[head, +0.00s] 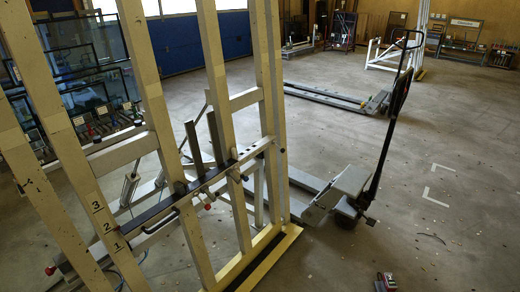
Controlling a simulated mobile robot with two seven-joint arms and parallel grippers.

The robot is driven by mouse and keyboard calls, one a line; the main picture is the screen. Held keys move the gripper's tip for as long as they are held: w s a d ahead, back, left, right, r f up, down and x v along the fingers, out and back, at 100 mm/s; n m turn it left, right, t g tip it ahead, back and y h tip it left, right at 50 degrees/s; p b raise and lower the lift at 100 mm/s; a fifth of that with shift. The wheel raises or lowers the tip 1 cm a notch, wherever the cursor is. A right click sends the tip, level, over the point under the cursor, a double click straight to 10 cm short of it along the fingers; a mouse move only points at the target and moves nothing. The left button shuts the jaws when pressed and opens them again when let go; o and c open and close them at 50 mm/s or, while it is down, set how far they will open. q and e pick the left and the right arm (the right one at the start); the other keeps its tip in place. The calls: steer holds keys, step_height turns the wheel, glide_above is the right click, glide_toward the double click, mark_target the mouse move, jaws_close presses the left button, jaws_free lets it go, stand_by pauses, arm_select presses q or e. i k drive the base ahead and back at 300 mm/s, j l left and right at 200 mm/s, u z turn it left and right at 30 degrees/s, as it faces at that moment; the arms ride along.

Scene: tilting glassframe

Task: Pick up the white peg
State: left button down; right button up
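I cannot make out a white peg for certain in the head view. A large cream-coloured tilting frame (218,90) with several upright beams fills the left side, and its lower crossbar carries dark strips and small red knobs. Neither of my grippers is in view.
A pallet jack (350,185) with a tall black handle stands just right of the frame. Another pallet jack (325,95) is farther back. A small red and grey object (385,282) lies on the floor at the bottom. The concrete floor (460,180) at right is mostly clear.

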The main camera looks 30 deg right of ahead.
mark_target(233, 151)
steer(key=i+l+z, duration=0.15)
steer(key=i+l, duration=1.2)
steer(key=l, duration=0.15)
